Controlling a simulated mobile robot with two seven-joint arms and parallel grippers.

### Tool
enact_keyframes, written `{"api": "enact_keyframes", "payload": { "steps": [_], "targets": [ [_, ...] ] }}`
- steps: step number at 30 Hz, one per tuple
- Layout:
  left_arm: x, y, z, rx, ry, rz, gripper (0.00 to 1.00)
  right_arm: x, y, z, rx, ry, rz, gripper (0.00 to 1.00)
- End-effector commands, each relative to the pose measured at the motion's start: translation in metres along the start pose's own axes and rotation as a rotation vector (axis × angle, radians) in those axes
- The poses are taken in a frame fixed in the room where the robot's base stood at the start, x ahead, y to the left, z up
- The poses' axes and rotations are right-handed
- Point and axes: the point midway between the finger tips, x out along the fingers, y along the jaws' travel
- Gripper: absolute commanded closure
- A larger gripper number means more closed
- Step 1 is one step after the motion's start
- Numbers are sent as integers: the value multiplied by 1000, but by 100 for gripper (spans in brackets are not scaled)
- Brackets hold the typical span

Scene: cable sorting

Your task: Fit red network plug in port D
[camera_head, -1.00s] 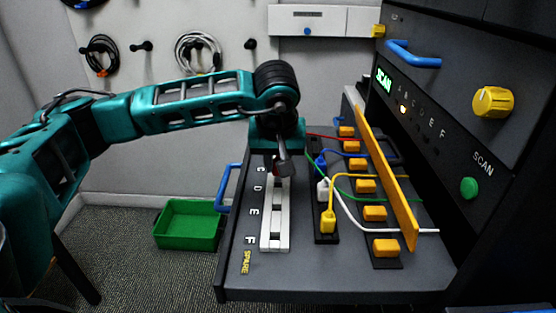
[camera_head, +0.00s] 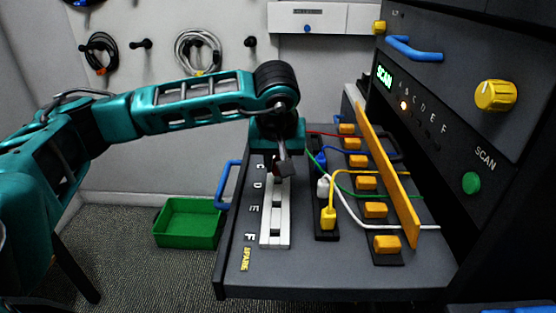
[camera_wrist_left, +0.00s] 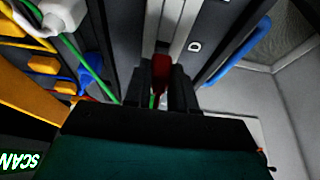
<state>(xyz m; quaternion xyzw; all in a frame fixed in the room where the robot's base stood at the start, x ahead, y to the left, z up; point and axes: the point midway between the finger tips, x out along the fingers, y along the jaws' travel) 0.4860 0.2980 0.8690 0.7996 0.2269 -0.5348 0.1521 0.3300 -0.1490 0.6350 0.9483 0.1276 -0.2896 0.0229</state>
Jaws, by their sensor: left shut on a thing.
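My left gripper (camera_head: 285,167) is over the far part of the white port strip (camera_head: 264,230) on the drawer top. In the left wrist view the gripper (camera_wrist_left: 168,88) is shut on the red plug (camera_wrist_left: 160,68). The plug lies in line with the strip (camera_wrist_left: 172,28), close to the printed letter D (camera_wrist_left: 195,47). I cannot tell whether its tip is in a port. In the head view the arm and fingers hide the plug and the strip's far end. My right gripper is not in view.
White (camera_head: 323,188) and yellow (camera_head: 328,218) plugs stand in a black holder right of the strip, with a blue one (camera_head: 320,157) behind. Loose cables run to orange blocks beside an orange bar (camera_head: 388,178). A blue handle (camera_head: 227,188) and green bin (camera_head: 188,224) are left.

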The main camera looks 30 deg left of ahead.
Motion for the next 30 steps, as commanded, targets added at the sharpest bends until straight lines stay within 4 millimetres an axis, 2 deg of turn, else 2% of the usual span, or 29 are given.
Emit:
{"api": "enact_keyframes", "payload": {
  "steps": [30],
  "targets": [
    [9, 0, 4, 0, 0, 0, 100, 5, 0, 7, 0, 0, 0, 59]
  ]
}}
